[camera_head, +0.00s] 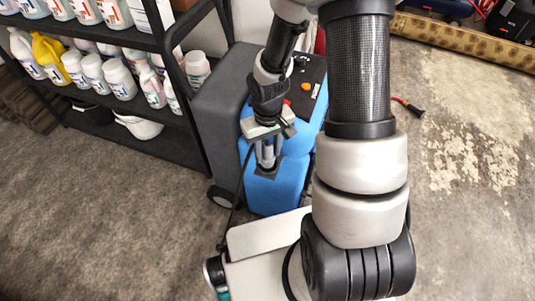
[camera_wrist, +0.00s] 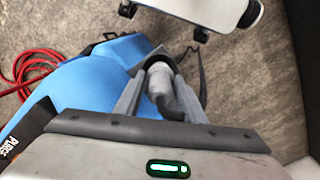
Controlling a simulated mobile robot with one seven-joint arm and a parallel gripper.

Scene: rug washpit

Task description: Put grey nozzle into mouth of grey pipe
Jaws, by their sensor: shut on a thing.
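My gripper (camera_head: 268,160) points down in front of the blue machine in the head view. In the wrist view my gripper (camera_wrist: 160,92) has its two grey fingers closed around the grey nozzle (camera_wrist: 159,80), a pale grey rounded piece with a darker grey part toward the palm. A dark rim shows around the far end of the nozzle. I cannot tell whether this rim belongs to the nozzle or to the grey pipe's mouth. The grey pipe cannot be made out clearly in either view. In the head view the fingers mostly hide the nozzle.
The blue machine (camera_head: 275,188) with a grey side stands close behind my gripper. A black shelf (camera_head: 100,30) with several bottles is at the left. A red hose (camera_wrist: 25,75) lies on the floor in the wrist view. Worn floor (camera_head: 465,170) is open at the right.

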